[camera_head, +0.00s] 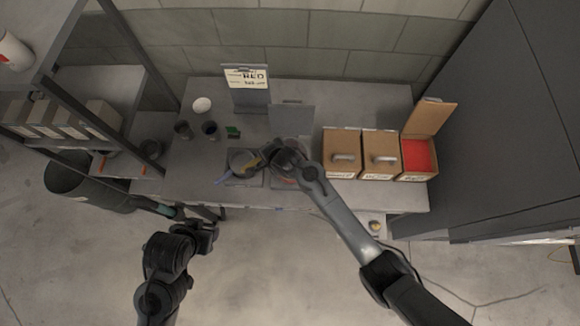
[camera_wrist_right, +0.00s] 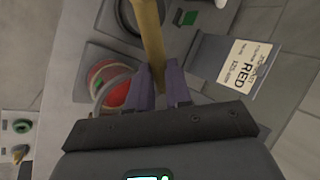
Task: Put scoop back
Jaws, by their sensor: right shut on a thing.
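My right gripper (camera_head: 278,157) is over the middle of the bench and is shut on the yellow handle of the scoop (camera_head: 253,162). In the right wrist view the scoop's handle (camera_wrist_right: 148,35) runs up from between the purple fingers (camera_wrist_right: 160,85); its far end is out of frame. A round bowl with red content (camera_wrist_right: 112,85) sits on a grey device beside the gripper, mostly hidden by my arm in the head view. My left gripper (camera_head: 208,228) hangs in front of the bench, away from everything; its jaws are too small to read.
Two closed cardboard boxes (camera_head: 341,142) and an open box of red material (camera_head: 418,156) stand at the right of the bench. A sign reading RED (camera_head: 246,78) stands at the back. Dark cups (camera_head: 183,130) are at the left. A grey bin (camera_head: 75,178) stands on the floor.

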